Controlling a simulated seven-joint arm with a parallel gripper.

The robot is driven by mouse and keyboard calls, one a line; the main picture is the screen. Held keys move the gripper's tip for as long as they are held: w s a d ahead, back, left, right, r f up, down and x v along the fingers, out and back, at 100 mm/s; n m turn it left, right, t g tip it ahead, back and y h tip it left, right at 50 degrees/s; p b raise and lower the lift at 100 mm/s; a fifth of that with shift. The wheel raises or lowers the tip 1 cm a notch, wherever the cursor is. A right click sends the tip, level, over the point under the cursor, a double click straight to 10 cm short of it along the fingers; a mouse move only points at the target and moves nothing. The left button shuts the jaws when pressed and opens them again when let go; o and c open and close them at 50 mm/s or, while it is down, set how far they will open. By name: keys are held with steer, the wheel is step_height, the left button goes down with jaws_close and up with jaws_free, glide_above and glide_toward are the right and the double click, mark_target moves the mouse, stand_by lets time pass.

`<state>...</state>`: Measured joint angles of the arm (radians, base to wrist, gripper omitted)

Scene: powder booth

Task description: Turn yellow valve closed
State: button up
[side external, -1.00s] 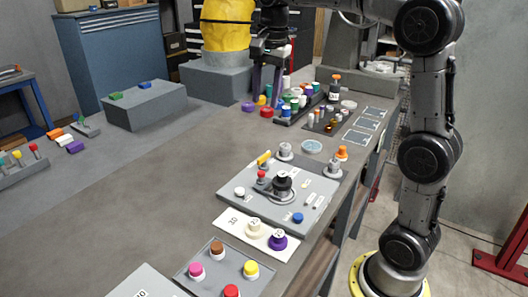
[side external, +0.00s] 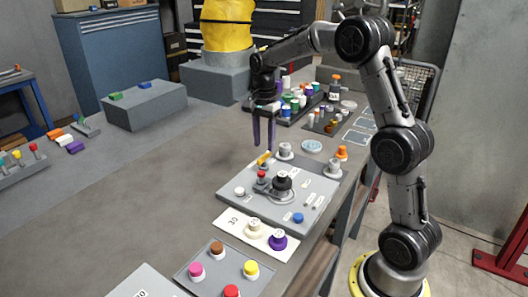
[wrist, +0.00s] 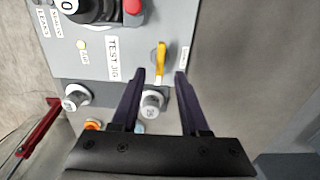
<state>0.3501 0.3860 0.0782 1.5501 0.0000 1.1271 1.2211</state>
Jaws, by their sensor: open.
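The yellow valve handle (side external: 264,158) is at the far edge of the grey test jig panel (side external: 237,204). In the wrist view the yellow valve handle (wrist: 161,58) points up and down the picture, on a grey base. My gripper (side external: 264,148) hangs with its dark fingers pointing down, just above the handle. In the wrist view my gripper (wrist: 160,73) is open, with one fingertip to each side of the handle's line. I see no contact, and the exact height gap is hard to tell.
The panel also carries a black dial (side external: 282,182), a red button (side external: 261,174) and a blue button (side external: 298,217). Grey knobs (side external: 285,149) stand close right of the valve. Several bottles and jars crowd the table behind. Bare table lies to the left.

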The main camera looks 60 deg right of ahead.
mark_target(264, 155)
steer(key=shift+f, duration=2.05)
steer(key=shift+c, duration=0.2)
jaws_close()
